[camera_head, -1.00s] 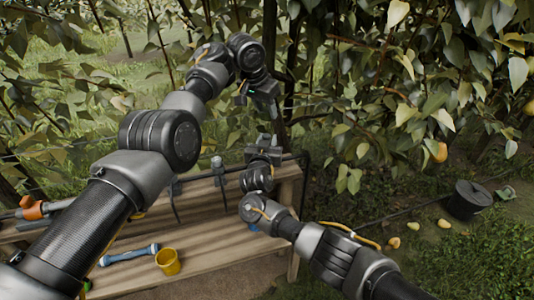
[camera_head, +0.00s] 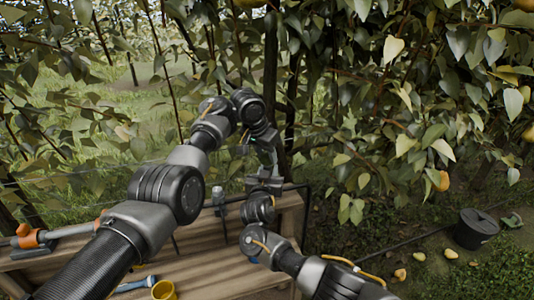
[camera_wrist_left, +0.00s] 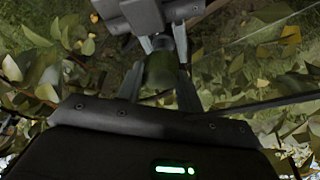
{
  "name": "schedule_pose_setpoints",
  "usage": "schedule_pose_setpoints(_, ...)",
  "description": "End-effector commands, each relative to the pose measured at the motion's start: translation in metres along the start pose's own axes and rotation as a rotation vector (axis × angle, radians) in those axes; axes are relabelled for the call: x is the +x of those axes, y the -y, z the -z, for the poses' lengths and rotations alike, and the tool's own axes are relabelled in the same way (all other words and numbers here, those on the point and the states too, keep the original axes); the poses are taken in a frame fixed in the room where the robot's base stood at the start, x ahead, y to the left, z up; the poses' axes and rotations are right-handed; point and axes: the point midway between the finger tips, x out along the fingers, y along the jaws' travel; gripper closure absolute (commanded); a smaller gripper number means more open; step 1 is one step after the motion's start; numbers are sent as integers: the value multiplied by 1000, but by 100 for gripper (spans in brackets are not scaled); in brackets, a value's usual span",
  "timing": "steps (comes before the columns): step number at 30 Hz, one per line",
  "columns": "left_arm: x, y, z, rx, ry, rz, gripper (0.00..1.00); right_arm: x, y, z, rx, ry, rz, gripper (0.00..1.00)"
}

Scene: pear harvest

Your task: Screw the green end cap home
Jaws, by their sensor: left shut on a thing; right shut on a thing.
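In the left wrist view a dull green cylinder, apparently the green end cap (camera_wrist_left: 160,72), sits between the two fingers of my left gripper (camera_wrist_left: 160,88), which is shut on it. My right gripper (camera_wrist_left: 150,38) faces it from the top of that view, close to the cap. In the head view my left gripper (camera_head: 268,168) comes down from above and meets my right gripper (camera_head: 264,184) over the bench's back edge. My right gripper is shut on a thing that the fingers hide. The cap is too small to make out in the head view, and its seating cannot be told.
A wooden bench (camera_head: 215,270) lies below the arms. On it are a yellow cup (camera_head: 163,290), a blue-ended tool (camera_head: 135,284) and an orange-fitted tool (camera_head: 27,236). Leafy branches hang close behind and right. A black bucket (camera_head: 475,229) and fallen pears (camera_head: 400,274) are on the ground.

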Motion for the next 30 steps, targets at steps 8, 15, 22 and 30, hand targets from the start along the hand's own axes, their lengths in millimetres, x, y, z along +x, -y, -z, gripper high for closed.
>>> schedule_pose_setpoints(8, 3, 0, -1, 0, 1, 0, 85, 0, 0, -1, 0, 1, 1, 100)
schedule_pose_setpoints(15, 15, 0, -6, 1, 1, 0, 85, 0, 0, -1, 0, 1, 1, 100)
schedule_pose_setpoints(22, 16, 0, -7, 1, 0, 0, 85, 0, 0, -1, 0, 1, 1, 100)
schedule_pose_setpoints(30, 16, 0, -7, 1, 0, 0, 85, 0, 0, -1, 0, 1, 1, 100)
